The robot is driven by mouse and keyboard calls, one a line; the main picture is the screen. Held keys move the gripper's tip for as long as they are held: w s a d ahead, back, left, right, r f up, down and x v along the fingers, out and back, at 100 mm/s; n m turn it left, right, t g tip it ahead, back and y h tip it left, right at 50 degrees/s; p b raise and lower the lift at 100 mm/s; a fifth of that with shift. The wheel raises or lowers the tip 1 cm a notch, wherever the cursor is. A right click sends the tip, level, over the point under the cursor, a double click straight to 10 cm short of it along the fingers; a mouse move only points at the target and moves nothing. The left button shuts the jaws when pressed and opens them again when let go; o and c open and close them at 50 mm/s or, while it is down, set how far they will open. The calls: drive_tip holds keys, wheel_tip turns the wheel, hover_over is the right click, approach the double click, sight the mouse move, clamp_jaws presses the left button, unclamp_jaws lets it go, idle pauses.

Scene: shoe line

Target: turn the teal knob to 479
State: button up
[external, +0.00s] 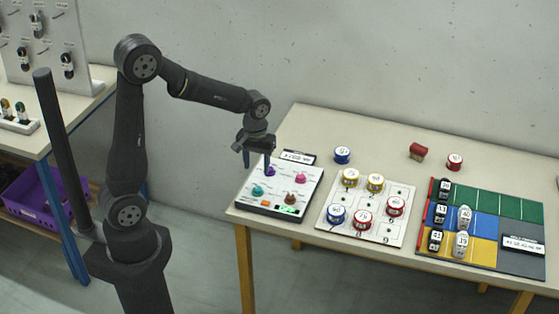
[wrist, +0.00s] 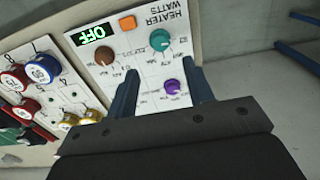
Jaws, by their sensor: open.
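The teal knob (external: 257,190) is on the left of a white heater panel (external: 246,207) on the table. In the wrist view the teal knob (wrist: 160,40) shows beyond my fingertips, with a pointer mark I cannot read. My gripper (external: 256,160) is open and empty above the panel's back part, near the purple knob (external: 269,171). In the wrist view the purple knob (wrist: 172,86) lies between the fingers of my gripper (wrist: 163,88), nearer the right one. The green display (wrist: 92,35) reads OFF. The panel is lettered HEATER WATTS.
The panel also bears a pink knob (external: 300,178), a brown knob (external: 290,200) and an orange button (external: 265,203). A white board (external: 343,221) with several round tins stands to its right. Further right is a coloured board (external: 500,204) with shoes.

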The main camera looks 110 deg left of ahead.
sight(258, 188)
wheel_tip(258, 188, down, 8)
drive_tip(key=shift+f, duration=0.2)
drive_tip(key=c, duration=1)
